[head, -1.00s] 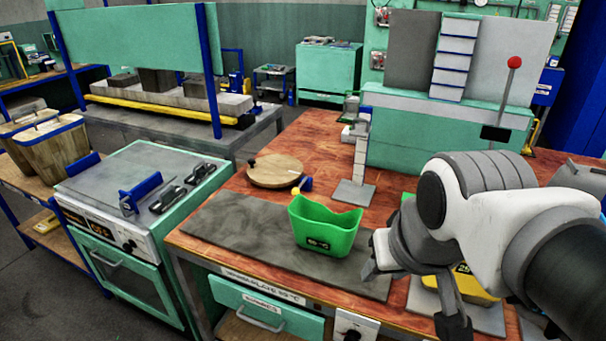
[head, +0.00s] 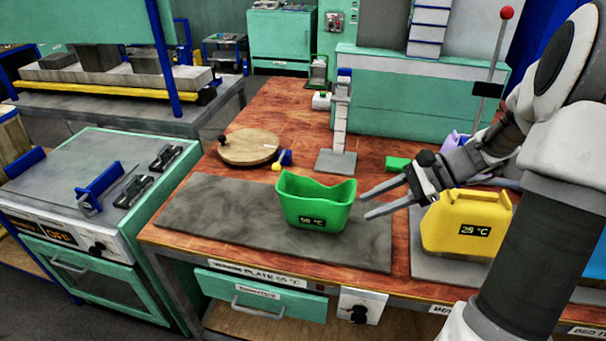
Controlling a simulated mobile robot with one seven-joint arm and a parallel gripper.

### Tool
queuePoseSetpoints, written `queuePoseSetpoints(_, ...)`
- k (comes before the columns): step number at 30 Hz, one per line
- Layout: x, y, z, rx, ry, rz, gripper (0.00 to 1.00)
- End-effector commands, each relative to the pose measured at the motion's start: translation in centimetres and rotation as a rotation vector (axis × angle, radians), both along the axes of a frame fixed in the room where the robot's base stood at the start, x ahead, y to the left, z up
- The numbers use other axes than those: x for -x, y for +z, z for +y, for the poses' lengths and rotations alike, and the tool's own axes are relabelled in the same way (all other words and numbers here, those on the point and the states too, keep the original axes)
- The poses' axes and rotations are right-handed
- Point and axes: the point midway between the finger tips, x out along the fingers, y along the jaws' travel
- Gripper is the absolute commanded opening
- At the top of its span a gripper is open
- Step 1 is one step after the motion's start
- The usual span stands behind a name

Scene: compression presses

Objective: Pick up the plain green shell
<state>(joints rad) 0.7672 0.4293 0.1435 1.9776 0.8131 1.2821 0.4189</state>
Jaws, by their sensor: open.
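A small gap seems to separate the fingertips from the shell. A yellow shell (head: 462,222) labelled 25 °C stands on another grey plate (head: 424,262) to the right, partly behind my arm.
A round wooden board (head: 248,147) and a measuring post (head: 341,125) stand behind the plate. A small green block (head: 397,163) and a lilac object (head: 455,140) lie beyond my gripper. A large green press (head: 420,100) closes off the back. The plate's left part is clear.

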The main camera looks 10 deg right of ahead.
Motion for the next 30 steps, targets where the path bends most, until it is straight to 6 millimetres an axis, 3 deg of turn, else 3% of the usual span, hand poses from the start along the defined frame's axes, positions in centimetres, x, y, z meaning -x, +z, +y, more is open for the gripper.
queuePoseSetpoints(1,-0.6,-0.5,-1.3,-0.074,-0.071,0.018,0.41)
queuePoseSetpoints(6,-2.2,-0.8,-4.2,-0.248,-0.229,0.047,0.41)
queuePoseSetpoints(11,-2.9,-1.1,-4.7,-0.307,-0.279,0.052,0.41)
queuePoseSetpoints(24,-6.3,-4.6,2.8,-0.307,-0.275,0.053,0.41)
queuePoseSetpoints(30,-7.3,-5.4,4.8,-0.306,-0.278,0.053,0.41)
